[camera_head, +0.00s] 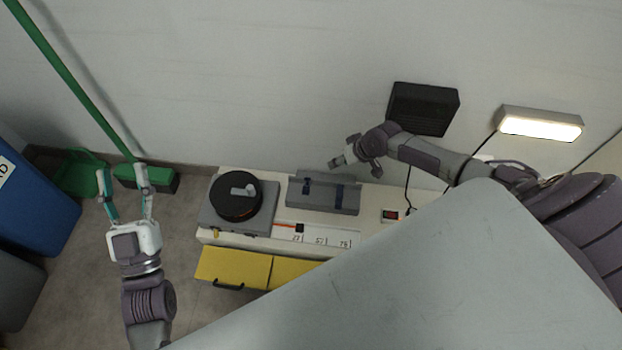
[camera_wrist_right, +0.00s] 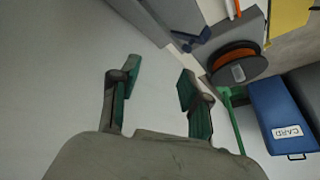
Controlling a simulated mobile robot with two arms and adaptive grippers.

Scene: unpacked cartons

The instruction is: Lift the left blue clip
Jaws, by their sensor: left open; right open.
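The left blue clip (camera_head: 306,187) and the right blue clip (camera_head: 339,191) sit on a grey holder (camera_head: 322,204) on the white bench. In the right wrist view, small blue parts (camera_wrist_right: 192,40) show at the top; I cannot tell which clip is which there. My right gripper (camera_head: 338,162) is above and behind the holder, near the wall, apart from both clips. The right wrist view shows its fingers (camera_wrist_right: 157,82) open with nothing between them. My left gripper (camera_head: 122,178) is open and empty over the floor left of the bench, far from the clips.
A black and orange spool (camera_head: 236,196) sits on a grey plate left of the holder. Yellow drawers (camera_head: 232,267) are below. A green broom (camera_head: 70,82) and blue bin (camera_head: 38,205) stand left. A large grey panel (camera_head: 440,285) hides the bench's front right.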

